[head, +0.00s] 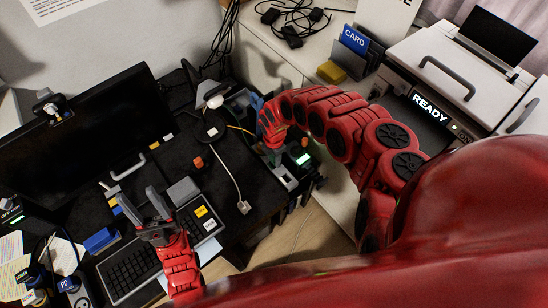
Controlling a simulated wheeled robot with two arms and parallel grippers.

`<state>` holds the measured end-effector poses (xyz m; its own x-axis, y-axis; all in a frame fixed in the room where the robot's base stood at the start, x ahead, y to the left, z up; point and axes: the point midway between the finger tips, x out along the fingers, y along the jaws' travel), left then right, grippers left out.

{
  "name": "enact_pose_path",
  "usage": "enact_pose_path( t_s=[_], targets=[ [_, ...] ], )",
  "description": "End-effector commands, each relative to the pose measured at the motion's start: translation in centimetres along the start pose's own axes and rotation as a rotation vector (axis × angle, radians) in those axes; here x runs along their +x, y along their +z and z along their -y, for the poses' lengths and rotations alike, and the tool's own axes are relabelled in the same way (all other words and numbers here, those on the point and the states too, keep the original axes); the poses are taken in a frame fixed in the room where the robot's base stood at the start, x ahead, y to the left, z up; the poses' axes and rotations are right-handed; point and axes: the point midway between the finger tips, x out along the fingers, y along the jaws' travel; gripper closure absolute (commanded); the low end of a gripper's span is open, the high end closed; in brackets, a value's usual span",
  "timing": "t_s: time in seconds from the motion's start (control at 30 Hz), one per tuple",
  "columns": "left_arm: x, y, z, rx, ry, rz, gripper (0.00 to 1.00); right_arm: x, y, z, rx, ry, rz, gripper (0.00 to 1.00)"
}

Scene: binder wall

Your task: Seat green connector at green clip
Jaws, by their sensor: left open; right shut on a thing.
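My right gripper (268,136) is shut at the right end of the dark desk, among the small devices there. The thing in its grip is mostly hidden by the red hand; it appears to be the green connector. The green clip cannot be made out for sure; a device with a lit green patch (303,158) stands just right of and below the gripper. My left gripper (141,204) is open and empty above the desk, near the keyboard, with its two dark fingers apart.
A monitor (85,135), a keyboard (135,268) and a white cable with a plug (243,207) are on the desk. A yellow cable (240,129) runs toward the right gripper.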

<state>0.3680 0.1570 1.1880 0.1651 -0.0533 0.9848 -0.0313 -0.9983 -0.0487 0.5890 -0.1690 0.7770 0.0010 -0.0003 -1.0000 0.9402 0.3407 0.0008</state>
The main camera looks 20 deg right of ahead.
Motion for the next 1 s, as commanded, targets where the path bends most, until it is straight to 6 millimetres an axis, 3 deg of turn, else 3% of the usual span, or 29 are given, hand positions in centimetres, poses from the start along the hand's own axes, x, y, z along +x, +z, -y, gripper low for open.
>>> enact_pose_path(
  t_s=[0.5, 0.53, 0.7, 1.0],
  targets=[
    [-1.3, 0.2, -0.1, 0.000, 0.000, 0.000, 0.50, 1.5, 0.0, 0.0, 0.000, 0.000, 0.000, 1.00],
    [-1.2, 0.2, -0.1, 0.000, 0.000, 0.000, 0.50, 1.4, 0.0, 0.0, 0.000, 0.000, 0.000, 0.55],
    [-1.1, 0.2, -0.1, 0.000, 0.000, 0.000, 0.50, 1.3, 0.0, 0.0, 0.000, 0.000, 0.000, 0.25],
    [-1.1, 0.2, -0.1, 0.000, 0.000, 0.000, 0.50, 1.1, 0.0, 0.0, -0.001, 0.001, 0.000, 0.24]
  ],
)
